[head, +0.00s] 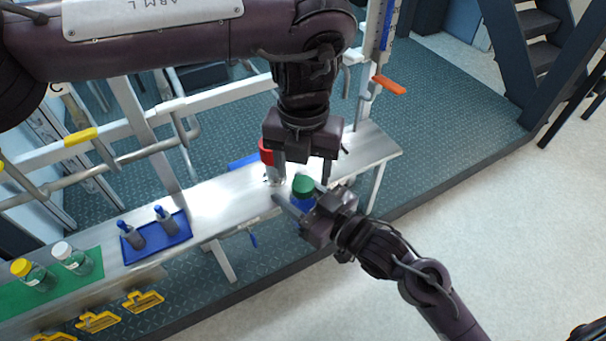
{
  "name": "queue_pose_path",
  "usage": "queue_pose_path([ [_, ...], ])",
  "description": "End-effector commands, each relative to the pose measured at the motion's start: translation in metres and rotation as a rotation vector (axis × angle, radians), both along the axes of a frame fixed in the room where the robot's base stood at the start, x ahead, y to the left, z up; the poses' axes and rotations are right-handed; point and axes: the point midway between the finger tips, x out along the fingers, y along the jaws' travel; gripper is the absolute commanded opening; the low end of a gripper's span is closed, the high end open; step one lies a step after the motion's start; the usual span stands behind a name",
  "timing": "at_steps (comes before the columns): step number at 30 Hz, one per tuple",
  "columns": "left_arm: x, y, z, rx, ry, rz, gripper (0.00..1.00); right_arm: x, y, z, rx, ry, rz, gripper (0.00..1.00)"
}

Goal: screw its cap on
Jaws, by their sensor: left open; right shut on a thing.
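A green cap (303,184) shows near the right part of the metal bench, with a blue patch (303,204) just below it. The body under the cap is mostly hidden. My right gripper (299,197) comes in from the lower right and is shut on this green-capped bottle, one finger on each side. My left gripper (303,174) points down from above, its two fingers spread, just over the green cap. I cannot tell whether they touch it or whether the cap is seated on the bottle.
A red-topped vessel (267,153) stands close behind my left gripper. On the bench (222,199), a blue tray (176,241) holds two grey bottles with blue tops. A green mat (12,298) holds a yellow-capped jar (35,275) and a white-capped jar (72,258). Rails run behind.

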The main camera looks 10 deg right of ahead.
Motion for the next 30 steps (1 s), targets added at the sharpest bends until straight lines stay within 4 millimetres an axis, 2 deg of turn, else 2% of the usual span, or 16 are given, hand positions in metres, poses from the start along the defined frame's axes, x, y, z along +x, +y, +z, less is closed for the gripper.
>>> queue_pose_path([
  [4,0.000,0.000,0.014,0.001,0.000,0.000,0.58,0.000,0.000,0.001,0.001,-0.002,0.000,0.00],
  [16,0.000,0.000,0.017,0.000,0.001,0.027,0.56,0.000,0.000,0.001,0.001,-0.002,0.000,0.00],
  [20,0.000,0.000,0.024,0.001,0.000,0.168,0.56,0.000,0.000,0.001,0.001,-0.002,0.000,0.00],
  [27,0.001,0.001,0.042,0.001,0.000,0.545,0.56,0.000,0.000,0.001,0.001,-0.002,0.000,0.00],
  [30,0.001,0.001,0.047,0.001,0.001,0.652,0.56,0.000,0.000,0.001,0.001,-0.002,0.000,0.00],
])
